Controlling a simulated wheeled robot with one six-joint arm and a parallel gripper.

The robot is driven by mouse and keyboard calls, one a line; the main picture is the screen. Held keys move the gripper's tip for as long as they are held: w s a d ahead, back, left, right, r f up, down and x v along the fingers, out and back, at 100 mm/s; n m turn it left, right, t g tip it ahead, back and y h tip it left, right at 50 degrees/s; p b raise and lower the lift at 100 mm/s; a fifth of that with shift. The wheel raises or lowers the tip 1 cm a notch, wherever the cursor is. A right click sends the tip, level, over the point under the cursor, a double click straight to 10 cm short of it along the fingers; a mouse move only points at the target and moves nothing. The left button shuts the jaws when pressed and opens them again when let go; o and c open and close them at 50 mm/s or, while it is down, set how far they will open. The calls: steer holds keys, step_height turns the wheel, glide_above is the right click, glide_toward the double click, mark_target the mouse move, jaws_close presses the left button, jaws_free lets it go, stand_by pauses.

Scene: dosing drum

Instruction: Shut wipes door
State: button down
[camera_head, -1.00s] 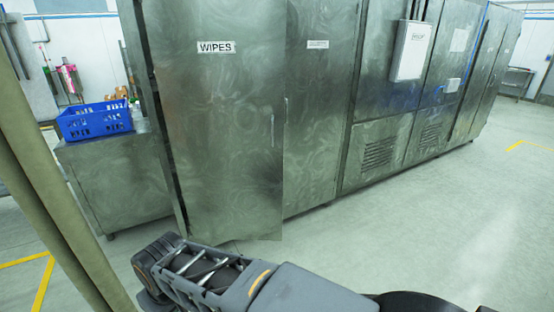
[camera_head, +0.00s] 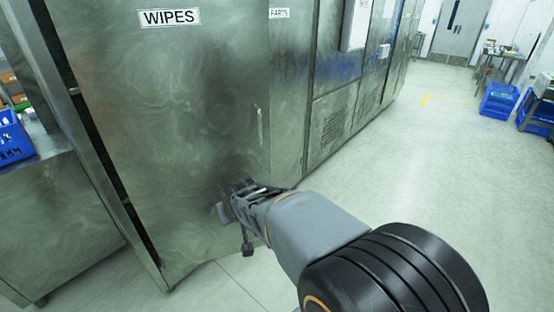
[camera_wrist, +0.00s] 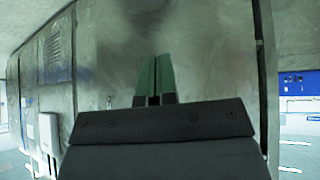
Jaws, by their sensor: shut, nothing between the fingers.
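The wipes door (camera_head: 175,110) is a tall grey metal panel with a WIPES label at its top. My gripper (camera_head: 234,198) is in front of the door's lower right part, below the handle. In the wrist view my gripper (camera_wrist: 155,78) shows green fingers together and empty, pointing at the door face (camera_wrist: 200,50). I cannot tell whether they touch it.
The parts cabinet (camera_head: 288,90) stands right of the door, with more cabinets beyond. A low metal cabinet (camera_head: 60,220) with a blue crate (camera_head: 14,140) is at the left. Open floor (camera_head: 410,160) lies to the right. Blue crates (camera_head: 498,100) stand far right.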

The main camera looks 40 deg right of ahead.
steer(key=w+d+f+m+t+h+b, duration=0.25)
steer(key=w+d+t, duration=0.4)
steer(key=d, duration=0.65)
steer(key=t+h+b, duration=0.1)
steer(key=t+h, duration=0.1)
steer(key=t, duration=0.2)
glide_toward(267, 155)
steer(key=shift+g, duration=0.25)
steer(key=x, duration=0.7)
steer(key=shift+w+d+r+p, duration=0.1)
steer(key=shift+w+r+p, duration=0.1)
steer(key=shift+p, duration=0.1)
steer(key=shift+w, duration=0.1)
